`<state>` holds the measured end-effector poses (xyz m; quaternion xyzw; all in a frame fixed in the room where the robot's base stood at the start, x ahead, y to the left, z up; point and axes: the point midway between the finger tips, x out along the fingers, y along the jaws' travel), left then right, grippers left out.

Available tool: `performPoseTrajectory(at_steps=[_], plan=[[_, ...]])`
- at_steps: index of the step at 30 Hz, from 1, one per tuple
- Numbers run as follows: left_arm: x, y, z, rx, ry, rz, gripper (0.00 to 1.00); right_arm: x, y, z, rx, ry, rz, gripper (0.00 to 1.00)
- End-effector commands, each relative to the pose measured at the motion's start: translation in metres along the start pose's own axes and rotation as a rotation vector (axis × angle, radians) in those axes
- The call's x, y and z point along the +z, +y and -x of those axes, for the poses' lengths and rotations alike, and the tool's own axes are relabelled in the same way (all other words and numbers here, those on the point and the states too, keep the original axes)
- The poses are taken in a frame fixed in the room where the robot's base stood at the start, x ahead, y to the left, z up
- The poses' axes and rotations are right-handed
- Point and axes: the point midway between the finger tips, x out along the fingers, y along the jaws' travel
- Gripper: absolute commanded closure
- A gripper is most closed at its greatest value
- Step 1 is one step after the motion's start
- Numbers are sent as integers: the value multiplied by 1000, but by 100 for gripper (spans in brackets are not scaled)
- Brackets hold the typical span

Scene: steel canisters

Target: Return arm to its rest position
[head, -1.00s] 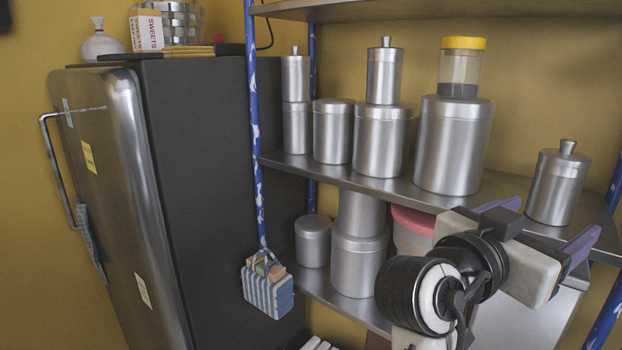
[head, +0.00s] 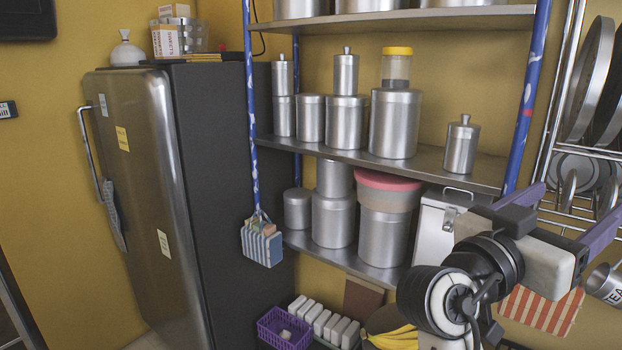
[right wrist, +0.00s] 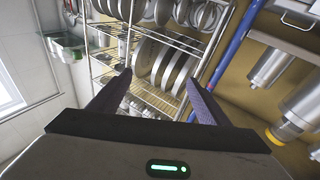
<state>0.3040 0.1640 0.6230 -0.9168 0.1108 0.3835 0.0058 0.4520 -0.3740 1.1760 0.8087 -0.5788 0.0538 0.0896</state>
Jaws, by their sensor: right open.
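My right arm comes in at the lower right of the head view. Its gripper (head: 568,205) is open with nothing between its purple fingers. It is in front of the area between the shelf's right post and the dish rack. The open fingers also show in the right wrist view (right wrist: 158,78), pointing toward the rack of plates. Steel canisters stand on the middle shelf, among them a small lidded one (head: 461,148) at the right end and a wide one (head: 394,125) with a yellow-lidded jar (head: 396,68) on it. My left gripper is out of view.
The metal shelf (head: 440,170) has blue posts (head: 530,90). A fridge (head: 150,190) stands left. A dish rack (right wrist: 175,95) with plates, a striped cloth (head: 540,308) and a steel mug (head: 604,285) are at the right. A pink-lidded container (head: 385,225) stands on the lower shelf.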

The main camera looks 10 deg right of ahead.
Motion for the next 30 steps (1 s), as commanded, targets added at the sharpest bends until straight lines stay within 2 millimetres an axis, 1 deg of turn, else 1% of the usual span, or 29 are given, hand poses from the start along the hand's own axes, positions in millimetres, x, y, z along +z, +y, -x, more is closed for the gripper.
performPoseTrajectory(at_steps=[2, 5, 9, 15, 20, 21, 26, 29, 30], plan=[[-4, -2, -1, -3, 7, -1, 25, -7, 10, -11, 36, 61, 27, 30], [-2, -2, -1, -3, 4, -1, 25, -17, 22, -25, 80, 140, 64, 30], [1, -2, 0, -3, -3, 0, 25, -35, 40, -43, 150, 263, 121, 30], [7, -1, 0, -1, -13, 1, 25, -63, 64, -60, 240, 420, 195, 30], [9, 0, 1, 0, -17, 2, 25, -85, 81, -69, 304, 532, 247, 30], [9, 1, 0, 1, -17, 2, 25, -69, 64, -71, 242, 511, 291, 30], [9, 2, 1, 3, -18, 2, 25, -21, 18, -78, 56, 468, 439, 30], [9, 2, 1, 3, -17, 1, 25, 16, -10, -77, -72, 437, 530, 30], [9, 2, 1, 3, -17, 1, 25, 34, -21, -76, -127, 423, 568, 30]])
